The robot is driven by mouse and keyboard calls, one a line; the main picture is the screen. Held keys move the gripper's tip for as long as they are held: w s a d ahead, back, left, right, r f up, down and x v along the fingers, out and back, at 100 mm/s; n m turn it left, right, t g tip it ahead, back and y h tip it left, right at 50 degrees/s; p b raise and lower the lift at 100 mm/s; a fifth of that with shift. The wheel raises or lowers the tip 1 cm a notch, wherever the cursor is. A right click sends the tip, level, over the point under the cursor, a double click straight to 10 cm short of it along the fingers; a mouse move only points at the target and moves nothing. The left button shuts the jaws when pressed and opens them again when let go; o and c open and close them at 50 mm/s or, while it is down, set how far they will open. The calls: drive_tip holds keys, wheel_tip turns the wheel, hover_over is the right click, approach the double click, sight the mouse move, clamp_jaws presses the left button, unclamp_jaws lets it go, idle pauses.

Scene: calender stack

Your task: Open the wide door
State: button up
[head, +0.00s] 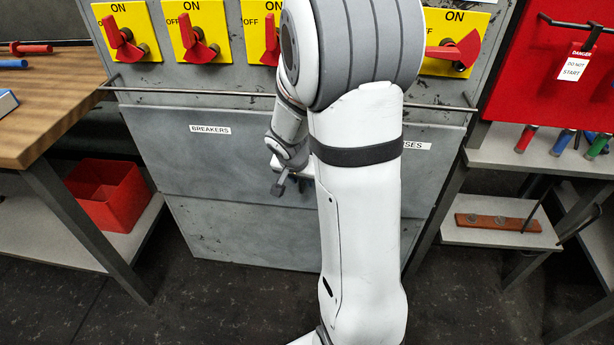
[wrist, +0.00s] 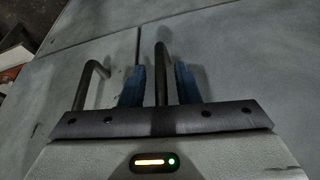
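The grey cabinet front in the head view has a panel labelled BREAKERS (head: 215,160) at left and one labelled with only "SES" visible (head: 430,170) at right. Both look closed; my arm hides the middle. My gripper (wrist: 160,88) has two blue fingers, spread open. A bar handle (wrist: 162,65) stands between them, with a gap on each side. A second bar handle (wrist: 92,78) lies left of the fingers, across a thin seam. In the head view my gripper is mostly behind my arm, close to the cabinet. I cannot tell which panel the bar between my fingers belongs to.
A long rail (head: 190,92) crosses the cabinet under red switches on yellow plates (head: 195,30). A wooden-topped table (head: 45,105) with a red bin (head: 108,192) is at left. Shelves (head: 490,235) stand at right. Dark floor in front is open.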

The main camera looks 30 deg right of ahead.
clamp_jaws()
